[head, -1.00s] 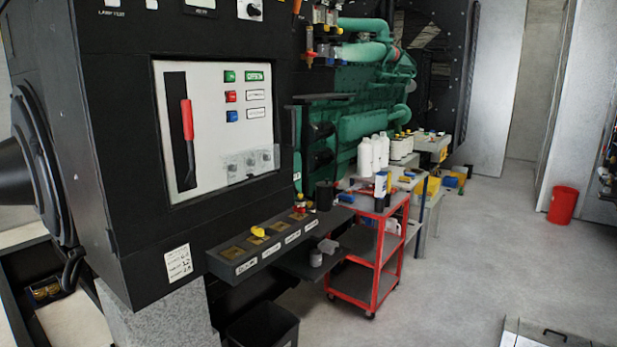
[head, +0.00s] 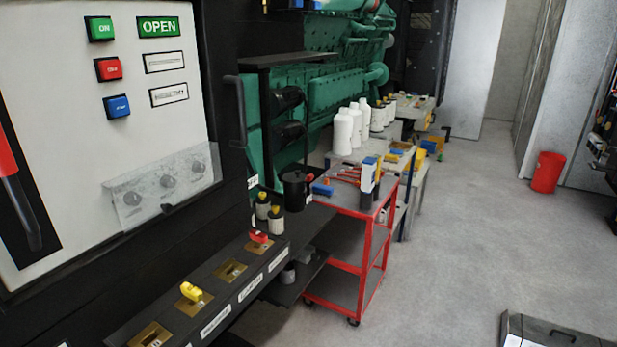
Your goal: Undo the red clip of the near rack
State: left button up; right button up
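A small red piece (head: 258,236) sits at the far end of a black ledge (head: 213,300) fixed low on the black cabinet. It may be the red clip, but it is too small to tell what it fastens. A yellow piece (head: 191,292) sits on one of several brass plates nearer to me on the same ledge. White labels run along the ledge's front. Neither of my grippers shows in the head view, so nothing of mine is seen at the ledge.
The cabinet's white panel (head: 90,185) has green, red and blue buttons and a red-handled lever at left. A red cart (head: 372,255) with bottles and tools stands beyond the ledge. A dark lidded box (head: 550,335) lies at bottom right. Grey floor (head: 450,250) is clear between them.

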aim_at(310, 176)
jog(key=i+l+u, duration=0.1)
jog(key=i+l, duration=0.25)
jog(key=i+l+u, duration=0.15)
jog(key=i+l, duration=0.2)
jog(key=i+l+u, duration=0.1)
jog(key=i+l, duration=0.35)
jog(key=i+l+u, duration=0.15)
jog(key=i+l, duration=0.25)
jog(key=i+l+u, duration=0.1)
jog(key=i+l, duration=0.25)
jog(key=l, duration=0.2)
jog(key=i+l+u, duration=0.1)
jog(key=i+l, duration=0.25)
jog(key=l, duration=0.15)
jog(key=i+l+u, duration=0.15)
jog(key=i+l, duration=0.15)
jog(key=l, duration=0.25)
jog(key=i+l+u, duration=0.1)
jog(key=i+l, duration=0.15)
jog(key=l, duration=0.35)
